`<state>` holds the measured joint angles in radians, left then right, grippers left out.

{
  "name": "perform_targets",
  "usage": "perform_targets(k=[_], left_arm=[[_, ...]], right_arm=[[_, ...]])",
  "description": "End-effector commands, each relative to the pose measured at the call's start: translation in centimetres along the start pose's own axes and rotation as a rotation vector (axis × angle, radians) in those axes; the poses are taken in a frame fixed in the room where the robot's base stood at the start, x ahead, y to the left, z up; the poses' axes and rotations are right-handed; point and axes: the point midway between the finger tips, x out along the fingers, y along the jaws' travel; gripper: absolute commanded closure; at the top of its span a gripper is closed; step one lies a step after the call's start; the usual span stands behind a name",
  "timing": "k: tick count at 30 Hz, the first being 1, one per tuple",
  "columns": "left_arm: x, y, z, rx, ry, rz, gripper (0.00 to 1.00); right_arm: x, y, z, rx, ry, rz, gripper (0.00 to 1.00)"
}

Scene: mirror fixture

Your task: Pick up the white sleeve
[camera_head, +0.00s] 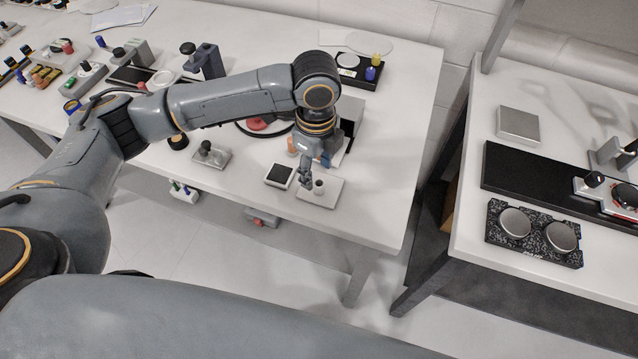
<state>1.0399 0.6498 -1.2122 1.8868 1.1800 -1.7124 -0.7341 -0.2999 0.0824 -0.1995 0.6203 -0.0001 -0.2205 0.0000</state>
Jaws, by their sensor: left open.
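A small white sleeve (319,187) with a dark opening on top stands upright on a pale flat plate (321,200) near the front edge of the white table. My left gripper (306,181) points down just left of the sleeve and is open. It is small in the view, and I cannot tell whether a finger touches the sleeve or overlaps it only in the picture. Nothing shows between its fingers. My right gripper is not in view.
A small black-topped square block (279,175) lies just left of the plate. A grey block with a knob (211,154) stands farther left. A black tray with small bottles (359,71) is at the back. The table (386,190) is bare to the right of the plate.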

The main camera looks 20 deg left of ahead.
Motion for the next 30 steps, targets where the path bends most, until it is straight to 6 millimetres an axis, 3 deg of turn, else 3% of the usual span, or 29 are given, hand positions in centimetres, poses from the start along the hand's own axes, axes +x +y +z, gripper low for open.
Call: perform_targets(k=[5,15,23,29,30], left_arm=[[1.1,-0.1,0.0,-0.001,0.0,0.001,0.49],[5.5,-0.5,-0.1,0.0,-0.001,0.001,0.49],[5.9,-0.5,-0.1,0.001,-0.001,-0.002,0.49],[5.8,-0.5,-0.1,0.001,-0.001,-0.002,0.88],[5.8,-0.5,-0.1,0.001,-0.001,-0.002,0.89]], right_arm=[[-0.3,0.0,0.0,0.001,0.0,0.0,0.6],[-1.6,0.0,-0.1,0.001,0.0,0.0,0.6],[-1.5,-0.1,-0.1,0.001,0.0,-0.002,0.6],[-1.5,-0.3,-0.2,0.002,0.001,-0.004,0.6],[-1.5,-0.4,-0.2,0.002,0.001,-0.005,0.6]])
